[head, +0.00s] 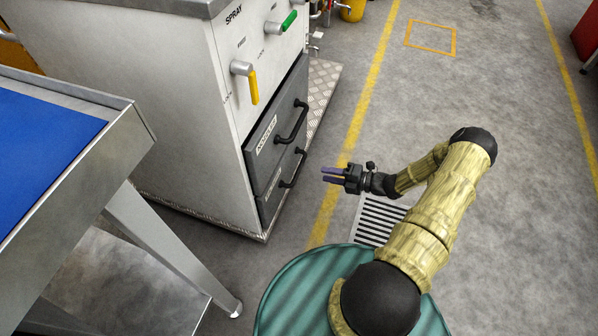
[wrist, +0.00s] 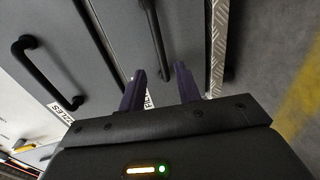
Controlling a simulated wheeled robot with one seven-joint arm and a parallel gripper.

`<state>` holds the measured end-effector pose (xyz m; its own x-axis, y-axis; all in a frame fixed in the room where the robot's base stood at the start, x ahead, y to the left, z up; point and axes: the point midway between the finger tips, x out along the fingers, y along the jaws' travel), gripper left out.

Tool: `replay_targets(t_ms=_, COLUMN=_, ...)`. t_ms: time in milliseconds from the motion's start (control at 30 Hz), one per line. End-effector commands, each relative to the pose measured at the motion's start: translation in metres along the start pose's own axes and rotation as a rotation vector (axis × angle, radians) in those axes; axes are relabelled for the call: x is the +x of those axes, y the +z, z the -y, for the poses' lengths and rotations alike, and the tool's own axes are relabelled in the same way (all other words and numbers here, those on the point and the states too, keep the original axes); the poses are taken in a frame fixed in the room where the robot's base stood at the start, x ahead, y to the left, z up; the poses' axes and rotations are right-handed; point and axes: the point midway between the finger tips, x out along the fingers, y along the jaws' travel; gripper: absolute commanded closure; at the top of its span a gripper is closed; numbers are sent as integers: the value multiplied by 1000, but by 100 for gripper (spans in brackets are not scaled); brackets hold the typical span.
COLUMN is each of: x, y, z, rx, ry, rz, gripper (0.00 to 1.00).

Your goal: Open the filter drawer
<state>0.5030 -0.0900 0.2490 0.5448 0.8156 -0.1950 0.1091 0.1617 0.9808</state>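The filter drawer (head: 270,200) is the lower of two dark grey drawers in the cabinet; it looks shut. Its black bar handle (head: 294,168) also shows in the wrist view (wrist: 155,38), where its near end lies between my fingers' directions. A partly hidden label starting "FIL" (wrist: 149,100) shows beside a finger. My gripper (head: 325,175) is open and empty, with two purple fingers pointing toward the drawer front. It is to the right of the handle in the head view, apart from it. The wrist view shows both fingertips (wrist: 160,72) spread.
The upper drawer, labelled NOZZLES (head: 266,135), has a similar handle (head: 292,122) and looks shut. The SPRAY cabinet (head: 170,90) carries yellow and green levers. A steel table with a blue top (head: 40,145) stands left. Floor right of the cabinet is clear, around a striped grate (head: 378,218).

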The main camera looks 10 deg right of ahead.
Motion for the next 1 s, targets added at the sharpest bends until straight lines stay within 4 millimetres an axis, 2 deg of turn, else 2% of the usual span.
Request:
replay_targets(t_ms=33, x=11, y=0, z=3, rx=0, ry=2, rz=-2, gripper=67)
replay_targets(t_ms=400, x=76, y=-1, z=4, rx=-2, ry=2, rz=-3, gripper=67)
replay_targets(t_ms=600, x=104, y=0, z=3, rx=-1, ry=0, rz=-2, gripper=67)
replay_targets(t_ms=733, x=112, y=0, z=1, rx=-1, ry=0, rz=0, gripper=67)
replay_targets(t_ms=1000, x=113, y=0, z=0, rx=-1, ry=0, rz=0, gripper=67)
